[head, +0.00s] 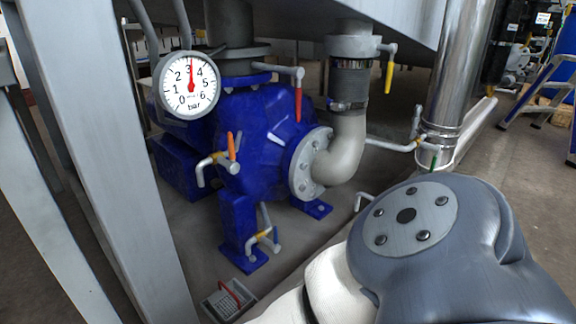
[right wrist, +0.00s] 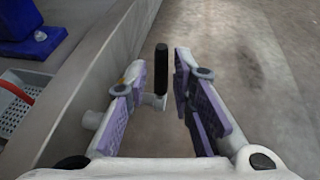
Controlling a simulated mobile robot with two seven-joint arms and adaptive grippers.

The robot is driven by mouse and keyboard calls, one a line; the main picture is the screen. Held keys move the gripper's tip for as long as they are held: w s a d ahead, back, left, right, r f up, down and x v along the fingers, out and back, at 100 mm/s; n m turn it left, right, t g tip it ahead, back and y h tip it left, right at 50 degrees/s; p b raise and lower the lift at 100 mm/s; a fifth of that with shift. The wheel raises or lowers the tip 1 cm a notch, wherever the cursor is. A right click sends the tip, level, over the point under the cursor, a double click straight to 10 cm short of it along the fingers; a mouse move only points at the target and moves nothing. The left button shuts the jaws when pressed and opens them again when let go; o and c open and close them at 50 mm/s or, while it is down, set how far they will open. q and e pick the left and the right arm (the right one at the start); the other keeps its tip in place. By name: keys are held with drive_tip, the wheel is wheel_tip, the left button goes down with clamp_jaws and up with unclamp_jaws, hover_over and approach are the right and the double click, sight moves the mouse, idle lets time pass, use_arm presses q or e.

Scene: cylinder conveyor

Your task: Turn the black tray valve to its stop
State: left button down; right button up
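The black tray valve's handle (right wrist: 161,70) stands upright in the right wrist view. Its grey pipe (right wrist: 94,120) comes out of the tray wall (right wrist: 85,75) at the left and passes behind my left-hand finger. My right gripper (right wrist: 160,78) is open, with its purple-padded fingers on either side of the handle. Gaps show between the handle and both fingers, though its depth relative to the fingertips is hard to judge. In the head view the black valve and right gripper do not show; my grey right arm fills the lower right. My left gripper is not in view.
A blue pump (head: 258,140) with several coloured valve handles stands in the tray. A pressure gauge (head: 188,86) reads about 3 bar. A grey basket (head: 222,302) with a red handle lies lower left. Open concrete floor (right wrist: 255,75) lies right of the tray wall.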

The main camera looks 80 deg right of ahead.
drive_tip(key=v, duration=1.2)
